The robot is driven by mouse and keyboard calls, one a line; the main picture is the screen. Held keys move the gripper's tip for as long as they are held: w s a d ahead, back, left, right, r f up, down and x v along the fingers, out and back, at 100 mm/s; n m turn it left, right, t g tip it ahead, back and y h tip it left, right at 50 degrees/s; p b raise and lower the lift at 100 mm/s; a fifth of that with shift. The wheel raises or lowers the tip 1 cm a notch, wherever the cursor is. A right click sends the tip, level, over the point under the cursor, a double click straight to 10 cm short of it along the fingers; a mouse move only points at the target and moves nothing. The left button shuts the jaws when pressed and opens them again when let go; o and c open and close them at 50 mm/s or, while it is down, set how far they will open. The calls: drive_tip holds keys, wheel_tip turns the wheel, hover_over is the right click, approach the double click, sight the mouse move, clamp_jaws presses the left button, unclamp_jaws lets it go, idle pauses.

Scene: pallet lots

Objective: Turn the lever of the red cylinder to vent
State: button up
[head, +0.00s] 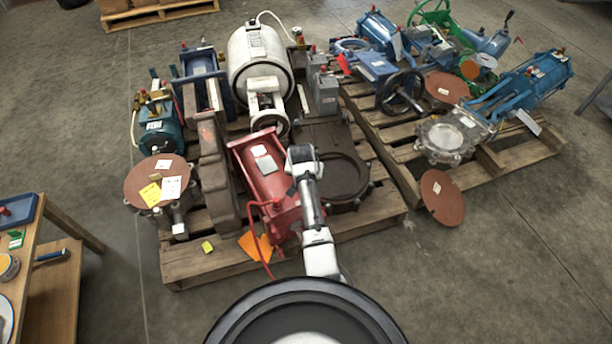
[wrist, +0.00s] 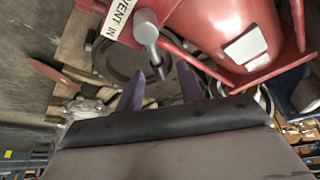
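The red cylinder (head: 267,180) lies on the near pallet in the head view, beside my white arm. In the wrist view its red body (wrist: 225,30) fills the upper right. A white label (wrist: 118,18) reading "VENT IN" is at the top. A grey metal pin with a rounded end (wrist: 148,35) is beside the label; I cannot tell whether it is the lever. My gripper (wrist: 162,83) is open, its two purple fingers apart with nothing visibly held between them. My fingers cannot be made out in the head view.
The near pallet (head: 290,250) also carries a white tank (head: 258,60), a dark round flange (head: 345,175) and a rusty disc (head: 155,182). A second loaded pallet (head: 490,160) stands at right. A wooden table (head: 35,235) is at left. Floor is clear at lower right.

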clamp_jaws()
idle(0.3)
idle(0.3)
drive_tip(key=shift+s+a+n+g+y+p, duration=0.1)
drive_tip(key=shift+a+n+y+p, duration=0.45)
drive_tip(key=shift+n, duration=0.75)
drive_tip(key=shift+s+a+n+g+y+p, duration=0.1)
drive_tip(key=shift+a+n+y+p, duration=0.45)
drive_tip(key=shift+n, duration=0.75)
drive_tip(key=shift+a+n+g+y+p, duration=0.1)
drive_tip(key=shift+a+n+y+p, duration=0.45)
drive_tip(key=shift+n, duration=0.75)
unclamp_jaws()
